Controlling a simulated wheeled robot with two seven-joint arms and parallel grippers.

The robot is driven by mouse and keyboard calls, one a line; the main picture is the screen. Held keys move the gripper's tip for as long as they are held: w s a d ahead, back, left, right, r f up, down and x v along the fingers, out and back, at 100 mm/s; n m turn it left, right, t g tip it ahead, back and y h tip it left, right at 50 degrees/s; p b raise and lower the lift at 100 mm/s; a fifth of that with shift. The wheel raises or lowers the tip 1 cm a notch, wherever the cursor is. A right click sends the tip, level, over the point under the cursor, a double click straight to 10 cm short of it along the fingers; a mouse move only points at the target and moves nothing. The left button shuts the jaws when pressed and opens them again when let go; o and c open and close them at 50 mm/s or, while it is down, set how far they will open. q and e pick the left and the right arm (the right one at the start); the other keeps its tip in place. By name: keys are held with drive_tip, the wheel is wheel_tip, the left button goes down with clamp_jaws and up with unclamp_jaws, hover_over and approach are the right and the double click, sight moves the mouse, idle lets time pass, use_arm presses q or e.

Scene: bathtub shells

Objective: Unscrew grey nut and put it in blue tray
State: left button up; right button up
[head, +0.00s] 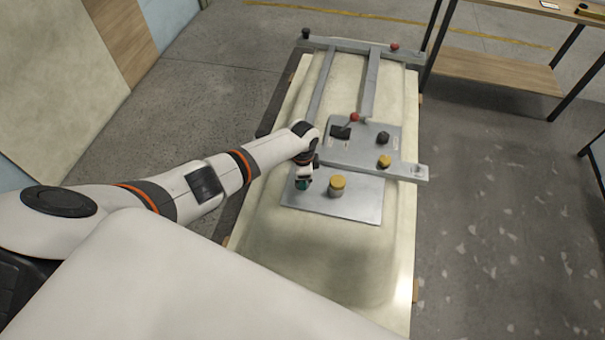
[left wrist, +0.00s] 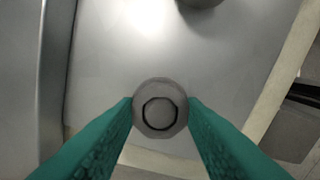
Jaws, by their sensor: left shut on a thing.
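A round grey nut (left wrist: 160,90) with a dark ring-like opening shows in the left wrist view, over a flat metal plate (left wrist: 130,55). My left gripper (left wrist: 160,112) has its two teal fingers on either side of the nut, shut on it. In the head view my left gripper (head: 303,184) points down at the left part of the metal plate (head: 355,208) on the shell, and hides the nut. I cannot tell whether the nut still touches the plate. I see no blue tray in either view. My right gripper is not in view.
The pale bathtub shell (head: 280,243) carries a metal frame. A yellow-topped knob (head: 337,182) stands just right of the gripper. Behind it are a panel, a black knob (head: 383,138), a smaller yellow knob (head: 384,161) and red knobs. A shelved table (head: 497,67) stands back right.

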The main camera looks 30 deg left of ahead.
use_arm(q)
drive_tip(key=shift+n, duration=0.4)
drive_tip(key=o, duration=1.1)
drive_tip(key=shift+f, duration=0.1)
drive_tip(key=shift+o, duration=0.2)
drive_tip(key=shift+c, duration=0.9)
